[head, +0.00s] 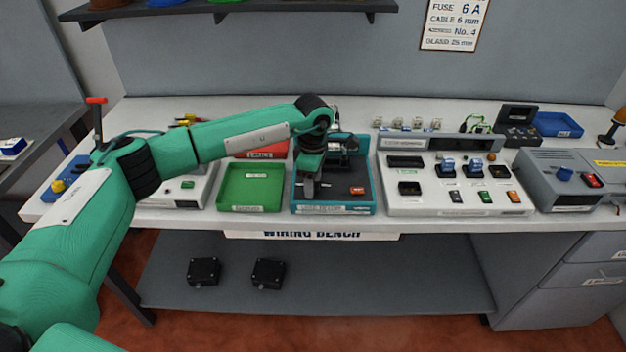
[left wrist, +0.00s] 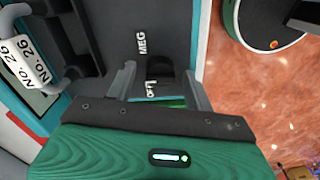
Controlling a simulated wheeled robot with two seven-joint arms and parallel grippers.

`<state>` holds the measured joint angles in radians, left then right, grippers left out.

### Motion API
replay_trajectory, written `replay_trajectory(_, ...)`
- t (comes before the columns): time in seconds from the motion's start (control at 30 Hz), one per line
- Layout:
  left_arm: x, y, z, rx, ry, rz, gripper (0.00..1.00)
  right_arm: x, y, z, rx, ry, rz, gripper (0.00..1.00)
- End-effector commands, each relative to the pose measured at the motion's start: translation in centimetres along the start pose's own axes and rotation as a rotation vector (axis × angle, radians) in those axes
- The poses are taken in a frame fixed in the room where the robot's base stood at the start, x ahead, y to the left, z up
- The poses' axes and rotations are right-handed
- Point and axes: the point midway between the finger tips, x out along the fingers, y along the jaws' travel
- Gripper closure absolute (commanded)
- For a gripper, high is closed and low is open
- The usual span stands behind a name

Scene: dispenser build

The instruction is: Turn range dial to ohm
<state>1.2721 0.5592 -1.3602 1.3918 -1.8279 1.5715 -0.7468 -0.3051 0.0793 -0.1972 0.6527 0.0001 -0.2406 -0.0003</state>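The teal-rimmed tester (head: 334,209) with a dark panel stands at the front middle of the bench. My left gripper (head: 308,188) points down over the left part of its panel and hides the range dial in the head view. In the left wrist view, the dark dial (left wrist: 160,68) shows between the two fingers of my left gripper (left wrist: 160,82). The fingers are apart, with a gap visible on both sides of the dial. White "MEG" and "OFF" labels are beside the dial; I cannot see an ohm label. My right gripper is not in view.
A green tray (head: 251,187) is left of the tester, and a white panel with switches (head: 455,187) is close on its right. A grey box (head: 570,180) stands farther right. The bench's front edge is just below.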

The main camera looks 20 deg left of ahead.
Motion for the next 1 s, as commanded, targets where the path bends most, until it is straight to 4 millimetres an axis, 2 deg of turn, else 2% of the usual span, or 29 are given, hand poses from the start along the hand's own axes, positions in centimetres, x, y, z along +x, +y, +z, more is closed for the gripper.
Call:
replay_trajectory(0.17,-0.1,0.0,0.0,0.000,0.000,0.000,0.47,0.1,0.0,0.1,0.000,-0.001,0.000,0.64)
replay_trajectory(0.27,-1.0,0.0,0.0,0.000,0.000,0.001,0.47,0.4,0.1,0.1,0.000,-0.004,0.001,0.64)
replay_trajectory(0.4,-3.5,0.1,0.0,0.001,0.000,0.004,0.47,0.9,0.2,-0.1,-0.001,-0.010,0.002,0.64)
replay_trajectory(0.7,-10.3,0.1,0.0,0.000,0.000,0.003,0.47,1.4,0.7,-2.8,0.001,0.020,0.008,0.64)
replay_trajectory(0.8,-11.9,0.1,0.0,0.000,0.000,0.002,0.47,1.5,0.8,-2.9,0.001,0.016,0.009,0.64)
replay_trajectory(1.0,-13.6,0.0,0.0,0.000,0.000,0.000,0.47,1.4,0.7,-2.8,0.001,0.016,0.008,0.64)
